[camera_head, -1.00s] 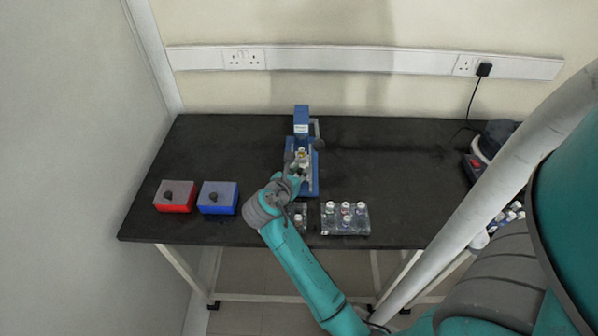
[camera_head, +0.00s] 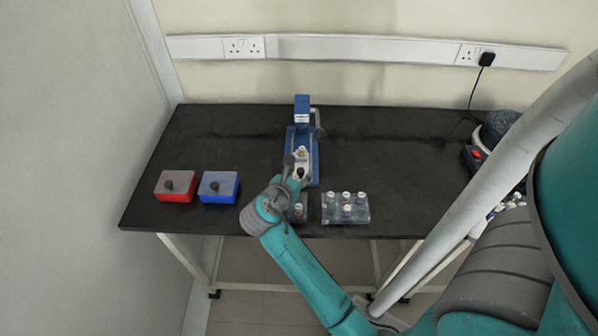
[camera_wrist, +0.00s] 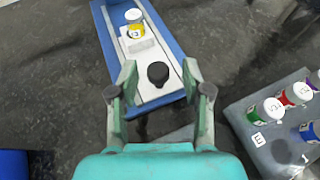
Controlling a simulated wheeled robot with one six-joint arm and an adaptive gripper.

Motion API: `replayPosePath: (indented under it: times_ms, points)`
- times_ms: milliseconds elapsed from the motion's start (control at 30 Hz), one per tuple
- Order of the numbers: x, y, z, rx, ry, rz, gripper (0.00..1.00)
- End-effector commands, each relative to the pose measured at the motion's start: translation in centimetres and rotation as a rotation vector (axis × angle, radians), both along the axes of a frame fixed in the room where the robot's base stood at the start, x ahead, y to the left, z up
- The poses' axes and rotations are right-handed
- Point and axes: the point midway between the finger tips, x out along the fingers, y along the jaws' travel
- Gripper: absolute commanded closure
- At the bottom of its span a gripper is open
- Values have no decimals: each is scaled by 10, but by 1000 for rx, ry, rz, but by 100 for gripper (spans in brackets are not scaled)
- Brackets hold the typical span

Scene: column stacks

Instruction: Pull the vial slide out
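The vial slide (camera_wrist: 148,48) is a pale plate in a blue base (camera_wrist: 112,42), with a black round knob (camera_wrist: 158,74) at its near end. A yellow-labelled, white-capped vial (camera_wrist: 135,28) stands upright in the slide. In the head view, the vial (camera_head: 302,151) and knob (camera_head: 300,173) show in front of the blue upright (camera_head: 302,108). My gripper (camera_wrist: 160,82) is open. Its two fingers stand on either side of the knob, with visible gaps, at the slide's near end. Part of the base's near end is hidden by a finger.
A clear rack (camera_head: 330,214) of several capped vials stands to the right near the front edge. A smaller block with a vial (camera_head: 299,209) sits beside my wrist. The table's back left is clear.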

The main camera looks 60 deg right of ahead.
Motion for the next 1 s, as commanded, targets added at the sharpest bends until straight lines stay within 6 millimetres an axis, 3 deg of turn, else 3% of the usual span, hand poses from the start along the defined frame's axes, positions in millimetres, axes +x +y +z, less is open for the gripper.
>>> replayPosePath:
  times_ms: [367, 800, 1000]
  points:
    - [0, 9, 4, -1, -1, 3, 51]
    - [-9, 79, 33, -2, -3, 6, 51]
    - [-13, 102, 42, -1, -2, 4, 51]
